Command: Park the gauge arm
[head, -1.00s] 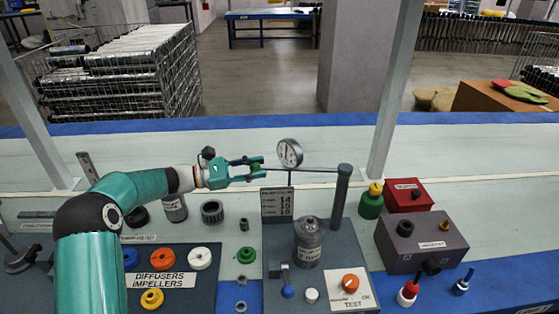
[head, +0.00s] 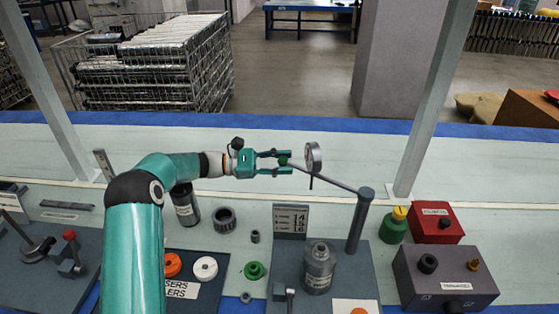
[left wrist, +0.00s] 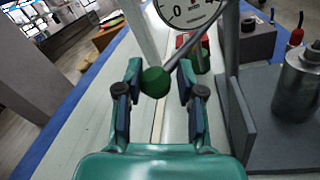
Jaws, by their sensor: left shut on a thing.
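The gauge arm (head: 338,182) is a thin rod running from the top of a dark post (head: 360,222) back and to the left. It carries a round white dial gauge (head: 314,157), turned nearly edge-on in the head view; part of the dial (left wrist: 186,10) shows in the left wrist view. A green knob (left wrist: 155,82) is at the rod's free end. My left gripper (head: 284,161) is shut on this knob, with a finger on each side of it. My right gripper is not in view.
A label sign (head: 291,220) stands left of the post. A green bottle (head: 393,226), red box (head: 436,223) and grey box (head: 445,277) are to the right. The pale bench behind is clear.

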